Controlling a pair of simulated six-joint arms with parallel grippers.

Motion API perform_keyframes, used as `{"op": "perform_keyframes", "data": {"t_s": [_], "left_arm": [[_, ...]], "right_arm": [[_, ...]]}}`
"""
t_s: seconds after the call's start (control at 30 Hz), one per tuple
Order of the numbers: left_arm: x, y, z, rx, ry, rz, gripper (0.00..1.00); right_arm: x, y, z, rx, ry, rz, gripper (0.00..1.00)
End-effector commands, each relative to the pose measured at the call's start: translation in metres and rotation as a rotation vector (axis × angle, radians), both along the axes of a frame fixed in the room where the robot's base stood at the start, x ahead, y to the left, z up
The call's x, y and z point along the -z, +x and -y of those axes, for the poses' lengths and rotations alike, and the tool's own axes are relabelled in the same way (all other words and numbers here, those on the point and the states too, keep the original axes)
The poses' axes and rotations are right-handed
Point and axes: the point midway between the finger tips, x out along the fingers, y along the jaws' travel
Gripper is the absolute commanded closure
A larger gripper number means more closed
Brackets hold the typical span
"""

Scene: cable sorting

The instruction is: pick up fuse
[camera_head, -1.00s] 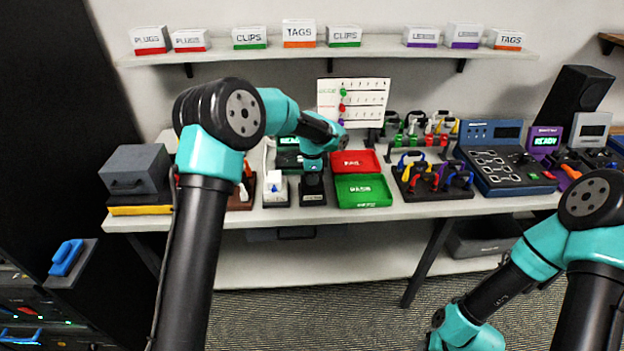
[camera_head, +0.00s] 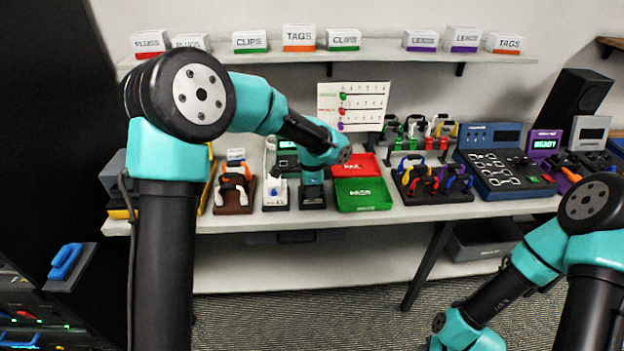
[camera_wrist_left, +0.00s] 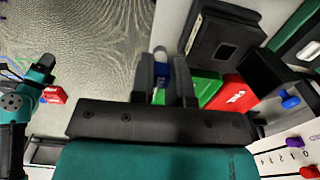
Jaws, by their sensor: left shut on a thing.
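My left gripper (camera_wrist_left: 163,62) is shut on a small fuse (camera_wrist_left: 160,72) with a white and blue body, seen between its two dark fingers in the left wrist view. The fuse's lower end is partly hidden by the fingers. In the head view my left wrist is above the front of the bench, left of the green tray; the fingers and the fuse cannot be made out there. My right arm shows at the lower right of the head view, with its gripper out of the picture.
A red tray (camera_head: 352,163) stands behind a green tray (camera_head: 362,194). A cable rack (camera_head: 432,183) and a dark blue panel (camera_head: 505,172) stand to the right. A white pegboard (camera_head: 353,105) is behind. A brown-based holder (camera_head: 233,194) stands on the left.

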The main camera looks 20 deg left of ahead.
Motion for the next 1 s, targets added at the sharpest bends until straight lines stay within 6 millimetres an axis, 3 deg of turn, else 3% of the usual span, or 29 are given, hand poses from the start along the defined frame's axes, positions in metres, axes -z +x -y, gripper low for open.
{"op": "perform_keyframes", "data": {"t_s": [0.2, 0.4, 1.0], "left_arm": [[-0.004, -0.042, 0.012, 0.002, 0.0, 0.0, 1.0], [-0.006, -0.062, 0.018, 0.0, -0.001, 0.001, 1.0], [-0.006, -0.065, 0.019, 0.0, 0.0, 0.0, 1.0]], "right_arm": [[0.0, 0.0, 0.0, 0.0, 0.0, 0.0, 0.57], [0.0, 0.0, 0.0, 0.0, 0.0, 0.0, 0.57], [0.0, 0.0, 0.0, 0.0, 0.0, 0.0, 0.57]]}}
